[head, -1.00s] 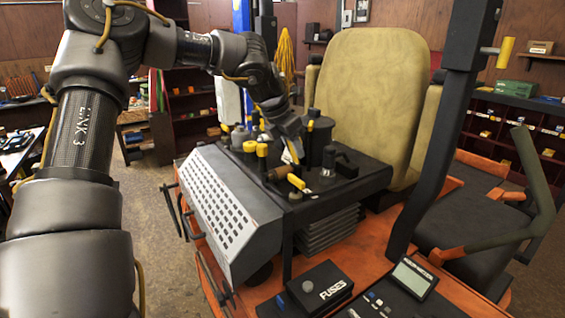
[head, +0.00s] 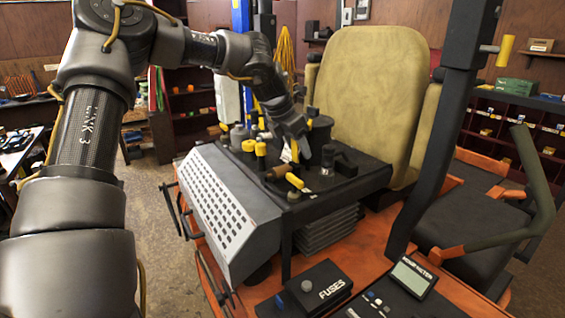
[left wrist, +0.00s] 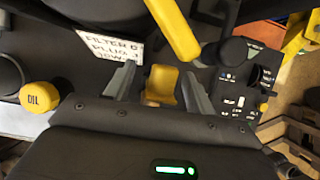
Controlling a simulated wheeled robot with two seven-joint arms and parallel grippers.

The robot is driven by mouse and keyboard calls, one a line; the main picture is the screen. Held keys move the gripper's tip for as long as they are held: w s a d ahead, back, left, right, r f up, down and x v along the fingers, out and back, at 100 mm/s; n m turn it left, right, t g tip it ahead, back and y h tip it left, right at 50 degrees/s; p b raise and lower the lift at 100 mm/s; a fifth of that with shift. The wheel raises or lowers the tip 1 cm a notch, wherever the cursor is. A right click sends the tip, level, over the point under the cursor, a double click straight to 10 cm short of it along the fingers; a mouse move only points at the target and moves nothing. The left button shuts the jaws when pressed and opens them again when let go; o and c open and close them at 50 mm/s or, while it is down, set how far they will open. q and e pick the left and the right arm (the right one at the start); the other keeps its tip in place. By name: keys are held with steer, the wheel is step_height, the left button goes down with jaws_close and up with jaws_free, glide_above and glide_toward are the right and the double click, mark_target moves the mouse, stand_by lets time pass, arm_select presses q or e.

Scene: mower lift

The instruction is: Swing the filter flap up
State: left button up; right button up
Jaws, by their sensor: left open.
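My left gripper (head: 304,152) is over the black console top (head: 340,178) in front of the seat. In the left wrist view its two grey fingers (left wrist: 158,76) are apart. A short yellow tab (left wrist: 162,88) shows between them; I cannot tell whether they touch it. A white label reading "FILTER" (left wrist: 108,46) lies just beyond the left finger. A yellow bar (left wrist: 174,28) runs above the fingers. I cannot tell for sure which part is the filter flap. My right gripper is not in view.
A yellow oil cap (left wrist: 40,96) and a black switch panel (left wrist: 240,88) flank the gripper. Several caps and a yellow-ended handle (head: 295,181) stand on the console. A grey perforated grille (head: 222,200) is in front; the seat (head: 372,100) is behind.

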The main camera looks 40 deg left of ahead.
arm_select(q)
steer(key=shift+r, duration=0.1)
step_height(320, 180, up, 5)
steer(key=shift+r, duration=0.95)
steer(key=shift+r, duration=0.2)
steer(key=shift+r, duration=1.25)
stand_by(0.9)
